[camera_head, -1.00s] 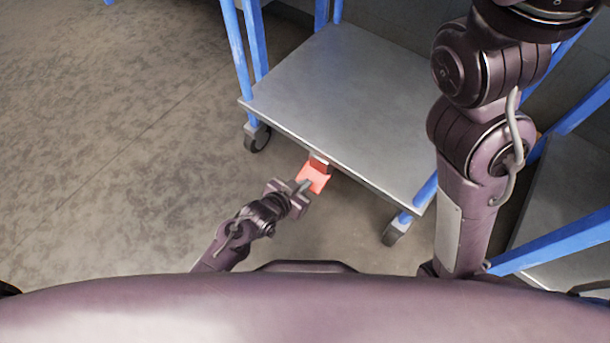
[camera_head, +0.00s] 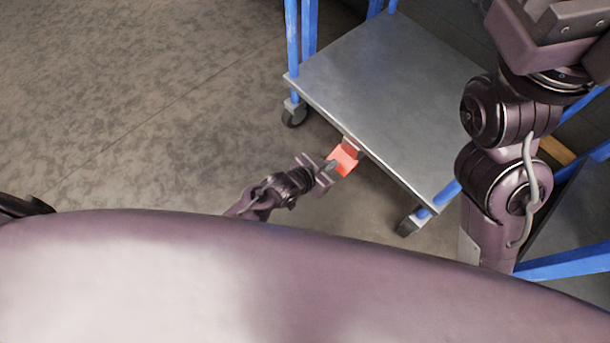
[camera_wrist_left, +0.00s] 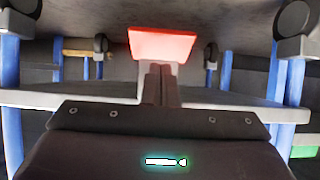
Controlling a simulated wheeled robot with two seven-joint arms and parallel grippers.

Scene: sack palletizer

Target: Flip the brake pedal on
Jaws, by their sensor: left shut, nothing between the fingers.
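The brake pedal (camera_head: 343,159) is a red plate at the lower edge of the cart's near side. It also shows in the left wrist view (camera_wrist_left: 163,45), just beyond the fingertips. My left gripper (camera_head: 331,166) is shut and empty, with its fingertips at the pedal's near left side. In the left wrist view the closed fingers (camera_wrist_left: 158,80) point at the pedal and overlap its edge. I cannot tell whether they touch it. My right arm stands on the right of the head view, and its gripper is out of the picture.
The cart has a bare grey metal deck (camera_head: 385,90), blue posts (camera_head: 292,40) and caster wheels (camera_head: 294,114). Another blue-framed cart (camera_head: 570,262) stands at the right. The concrete floor (camera_head: 130,110) on the left is clear.

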